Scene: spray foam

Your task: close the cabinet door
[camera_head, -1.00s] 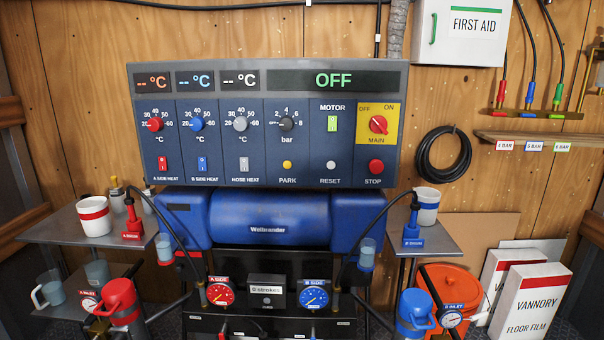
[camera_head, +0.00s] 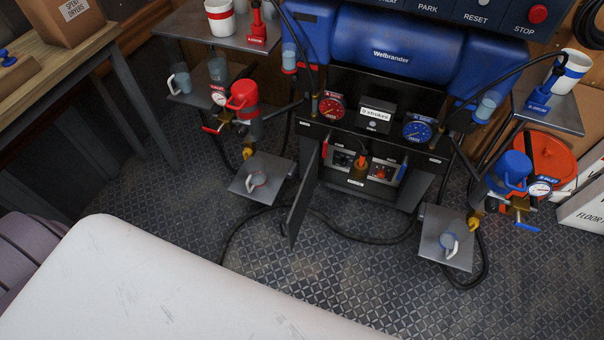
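The cabinet (camera_head: 416,190) is the dark box low under the blue machine, at the centre of the head view. Its door (camera_head: 303,192) is a thin dark panel that stands open. It swings out from the cabinet's left side and shows nearly edge-on. Inside the open cabinet are panels with small fittings and a brass-and-orange part (camera_head: 361,160). Neither of my grippers is in view.
A small grey plate with a cup (camera_head: 262,190) is left of the door, and another plate (camera_head: 432,243) is right of the cabinet. A black hose (camera_head: 375,240) lies on the patterned floor (camera_head: 340,270) below. A wooden bench (camera_head: 45,60) stands at the far left.

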